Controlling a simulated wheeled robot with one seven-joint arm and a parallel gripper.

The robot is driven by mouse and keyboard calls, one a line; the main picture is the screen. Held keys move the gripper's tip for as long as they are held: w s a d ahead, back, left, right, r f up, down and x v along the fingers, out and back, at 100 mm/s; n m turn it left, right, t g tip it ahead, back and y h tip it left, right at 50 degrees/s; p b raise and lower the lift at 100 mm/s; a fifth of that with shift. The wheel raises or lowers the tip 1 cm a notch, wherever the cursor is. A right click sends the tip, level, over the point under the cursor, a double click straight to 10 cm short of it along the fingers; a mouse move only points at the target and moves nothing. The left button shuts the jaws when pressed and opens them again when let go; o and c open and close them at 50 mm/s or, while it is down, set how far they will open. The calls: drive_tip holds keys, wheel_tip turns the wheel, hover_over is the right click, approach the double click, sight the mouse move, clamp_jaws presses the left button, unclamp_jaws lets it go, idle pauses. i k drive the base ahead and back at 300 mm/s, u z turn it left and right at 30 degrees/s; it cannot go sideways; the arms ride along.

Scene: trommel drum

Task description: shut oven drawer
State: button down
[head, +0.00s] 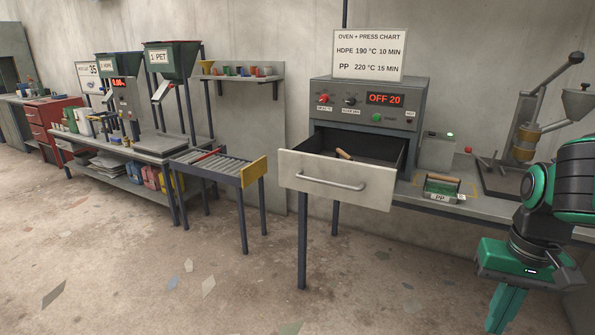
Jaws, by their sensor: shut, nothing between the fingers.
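The oven (368,107) is a grey box on the bench with a lit "OFF 20" display. Its drawer (290,177) is pulled well out toward me, with a light front panel and a dark interior. A metal bar handle (331,183) runs across the panel. A wooden-handled item (344,154) shows inside the drawer; its lower part is hidden by the panel. My gripper (506,308) hangs at the lower right, pointing down, shut and empty. It is apart from the drawer, to its right and in front of the bench.
A PP-labelled tray (441,188) sits on the bench right of the drawer, near a lever press (522,130). A roller stand (222,170) is left of the drawer. The floor in front is open, with scattered flakes (208,287).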

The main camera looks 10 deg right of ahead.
sight(311, 166)
drive_tip(key=z, duration=0.05)
drive_tip(key=i, duration=1.05)
drive_tip(key=u, duration=0.05)
